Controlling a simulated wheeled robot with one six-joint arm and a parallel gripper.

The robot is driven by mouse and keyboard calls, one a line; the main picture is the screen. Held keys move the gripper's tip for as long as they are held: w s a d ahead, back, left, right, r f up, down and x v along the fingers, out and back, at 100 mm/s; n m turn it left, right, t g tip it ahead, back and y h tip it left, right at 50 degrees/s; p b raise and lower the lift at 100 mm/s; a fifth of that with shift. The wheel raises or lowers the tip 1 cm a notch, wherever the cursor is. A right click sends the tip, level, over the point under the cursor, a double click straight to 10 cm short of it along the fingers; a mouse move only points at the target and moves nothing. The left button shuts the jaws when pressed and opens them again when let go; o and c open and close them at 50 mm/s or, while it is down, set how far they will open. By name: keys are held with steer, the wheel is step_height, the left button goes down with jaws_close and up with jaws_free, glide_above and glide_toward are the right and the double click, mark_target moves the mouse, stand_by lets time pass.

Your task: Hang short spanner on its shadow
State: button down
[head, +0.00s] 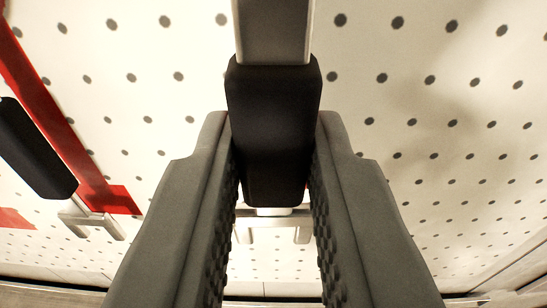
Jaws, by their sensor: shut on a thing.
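My gripper (270,150) is shut on the black handle (272,130) of a tool I take as the short spanner. Its grey metal shank (273,30) runs up out of the top of the frame, so its head is hidden. Behind it is a white perforated board. A metal hook bracket (275,226) shows on the board just below the handle, between the fingers. A sliver of red shows beside this bracket; the rest of any shadow there is hidden by the tool and fingers. I cannot tell whether the tool touches the board.
At the left, a long red shadow (60,130) runs down the board. Another black handle (36,150) overlaps its left side, above a second metal bracket (92,220). A red patch (14,218) shows at the left edge. The board right of my gripper is bare.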

steer(key=shift+w, duration=0.65)
steer(key=shift+w+f, duration=0.5)
steer(key=shift+w, duration=0.05)
steer(key=c, duration=1.2)
jaws_free()
steer(key=shift+f, duration=0.1)
steer(key=s, duration=1.7)
steer(key=shift+s+d+r, duration=0.2)
steer(key=shift+s+r, duration=0.05)
steer(key=shift+r, duration=0.15)
